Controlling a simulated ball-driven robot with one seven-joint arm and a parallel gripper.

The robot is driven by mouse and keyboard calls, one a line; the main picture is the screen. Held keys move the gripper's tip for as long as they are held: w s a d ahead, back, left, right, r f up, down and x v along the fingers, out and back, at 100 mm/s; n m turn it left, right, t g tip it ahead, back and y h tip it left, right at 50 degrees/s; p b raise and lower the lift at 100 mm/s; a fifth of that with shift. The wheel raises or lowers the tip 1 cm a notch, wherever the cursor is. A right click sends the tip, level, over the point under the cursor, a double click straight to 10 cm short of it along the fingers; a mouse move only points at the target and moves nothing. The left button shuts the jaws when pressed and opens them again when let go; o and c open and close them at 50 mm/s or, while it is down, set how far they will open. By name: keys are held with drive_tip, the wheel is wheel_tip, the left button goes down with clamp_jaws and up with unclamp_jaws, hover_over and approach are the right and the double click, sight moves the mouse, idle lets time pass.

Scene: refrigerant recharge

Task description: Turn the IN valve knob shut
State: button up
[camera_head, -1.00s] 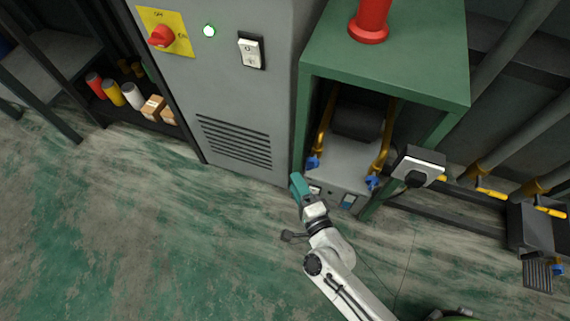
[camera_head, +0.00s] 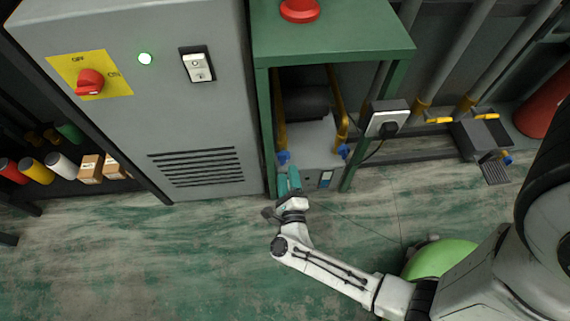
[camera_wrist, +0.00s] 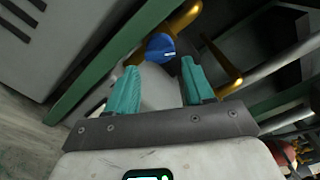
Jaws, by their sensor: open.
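Two blue valve knobs sit at the lower ends of yellow pipes inside the green-framed bay. The left knob (camera_head: 284,157) is just beyond my gripper (camera_head: 289,177); the right knob (camera_head: 344,151) is further right. No IN label is readable, so I cannot tell which knob is IN. In the wrist view, one blue knob (camera_wrist: 160,46) lies ahead, between and beyond the teal fingers of my gripper (camera_wrist: 160,76). The fingers are open and empty, with no visible contact with the knob.
The green frame (camera_head: 335,46) stands around the bay, its left post close to my gripper. A grey cabinet (camera_head: 205,120) is to the left. A grey box with a black plug (camera_head: 388,122) is on the right post. The floor in front is open.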

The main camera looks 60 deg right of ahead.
sight(286, 162)
drive_tip(key=shift+b+x, duration=0.45)
drive_tip(key=shift+x, duration=2)
drive_tip(key=shift+c, duration=0.5)
drive_tip(key=c, duration=0.6)
drive_tip(key=shift+c, duration=0.2)
drive_tip(key=shift+r+n, duration=0.1)
drive_tip(key=shift+n, duration=0.2)
drive_tip(key=shift+d+n+p, duration=0.1)
drive_tip(key=shift+n+p, duration=1.55)
drive_tip(key=shift+n, duration=0.95)
drive_tip(key=o, duration=0.7)
